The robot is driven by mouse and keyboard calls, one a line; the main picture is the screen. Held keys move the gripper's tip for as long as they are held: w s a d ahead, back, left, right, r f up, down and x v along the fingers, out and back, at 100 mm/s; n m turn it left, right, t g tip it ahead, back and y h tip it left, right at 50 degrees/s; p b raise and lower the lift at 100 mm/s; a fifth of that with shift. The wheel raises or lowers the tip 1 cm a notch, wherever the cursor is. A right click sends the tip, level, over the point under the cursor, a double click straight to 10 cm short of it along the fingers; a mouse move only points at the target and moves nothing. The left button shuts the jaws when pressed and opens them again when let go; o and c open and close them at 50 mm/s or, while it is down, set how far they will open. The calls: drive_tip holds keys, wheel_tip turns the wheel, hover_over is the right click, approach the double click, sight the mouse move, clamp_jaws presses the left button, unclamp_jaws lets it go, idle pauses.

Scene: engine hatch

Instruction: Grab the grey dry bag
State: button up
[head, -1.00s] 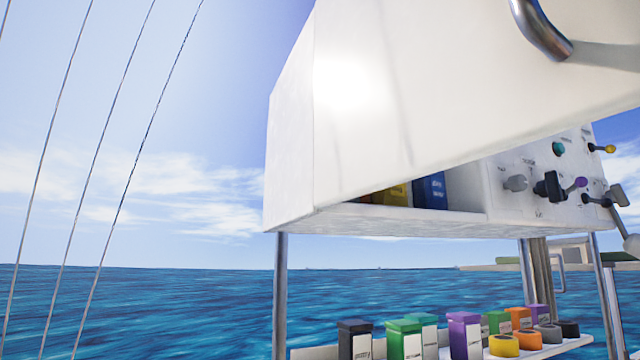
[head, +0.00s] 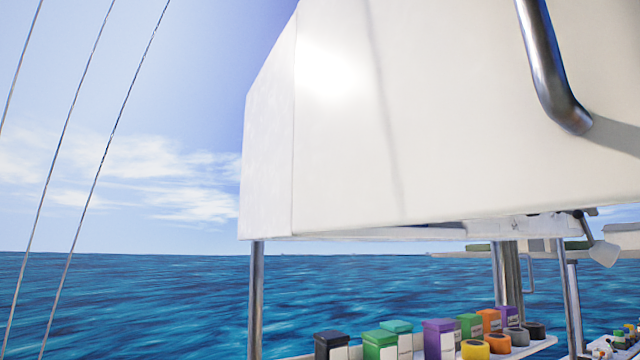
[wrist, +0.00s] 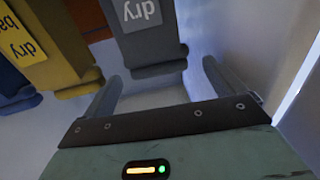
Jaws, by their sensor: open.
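The grey dry bag (wrist: 150,32) hangs at the top middle of the wrist view, with a pale label reading "dry" upside down. My gripper (wrist: 162,70) is open and empty, its two fingers spread to either side of the bag's lower end. The bag's end seems to lie just beyond or between the fingertips; I cannot tell if they touch. The top of the bag is out of frame. In the head view neither my gripper nor the bag shows, and the big white hatch lid hides the inside of the compartment.
A yellow dry bag (wrist: 48,45) is close left of the grey one, with a blue bag (wrist: 12,85) farther left. A pale wall (wrist: 295,100) stands close on the right. In the head view, a steel handle (head: 552,75) and a shelf of coloured boxes (head: 440,338) show.

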drive_tip(key=p+x, duration=0.3)
drive_tip(key=x, duration=0.2)
drive_tip(key=shift+w+f, duration=0.15)
drive_tip(key=c, duration=1.5)
drive_tip(key=shift+c, duration=0.9)
